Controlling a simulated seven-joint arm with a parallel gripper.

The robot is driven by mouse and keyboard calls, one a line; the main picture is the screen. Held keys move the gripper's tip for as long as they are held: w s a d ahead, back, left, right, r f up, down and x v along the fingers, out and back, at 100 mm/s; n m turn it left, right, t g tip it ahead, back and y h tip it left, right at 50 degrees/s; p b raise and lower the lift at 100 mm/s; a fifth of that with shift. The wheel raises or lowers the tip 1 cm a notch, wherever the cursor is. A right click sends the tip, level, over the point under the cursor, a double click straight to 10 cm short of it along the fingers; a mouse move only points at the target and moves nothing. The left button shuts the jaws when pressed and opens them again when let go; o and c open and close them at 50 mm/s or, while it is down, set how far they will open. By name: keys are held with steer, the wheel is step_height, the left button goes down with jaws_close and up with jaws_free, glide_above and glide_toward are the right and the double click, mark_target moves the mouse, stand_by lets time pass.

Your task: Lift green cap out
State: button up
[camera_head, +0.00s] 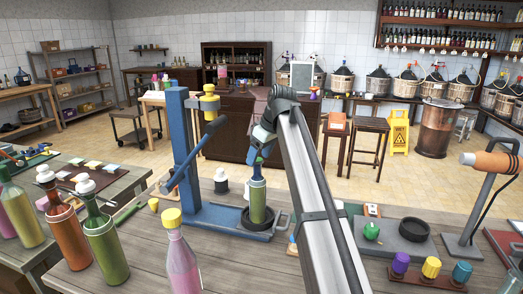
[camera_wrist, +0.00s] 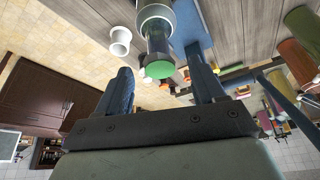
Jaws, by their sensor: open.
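A green cap (camera_wrist: 160,70) shows in the wrist view at the top of a bottle neck, between the two fingers. My gripper (camera_wrist: 159,66) is open, one finger on each side of the cap; whether either touches it I cannot tell. In the head view my gripper (camera_head: 262,143) is over the green bottle (camera_head: 257,203), which stands upright in the dark ring of the blue press base (camera_head: 222,218). My arm and gripper partly hide the bottle's top there.
The blue press column (camera_head: 182,150) stands left of the bottle. A pink bottle with a yellow cap (camera_head: 180,262) stands in front. A green round item (camera_head: 371,231) lies on a grey tray at right. Purple (camera_head: 400,263), yellow and teal caps sit in a rack.

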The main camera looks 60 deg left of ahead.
steer(key=shift+c, duration=0.2)
steer(key=c, duration=1.1)
steer(key=shift+r, duration=1)
steer(key=shift+r, duration=0.2)
steer(key=shift+r+m, duration=0.25)
steer(key=shift+m, duration=0.35)
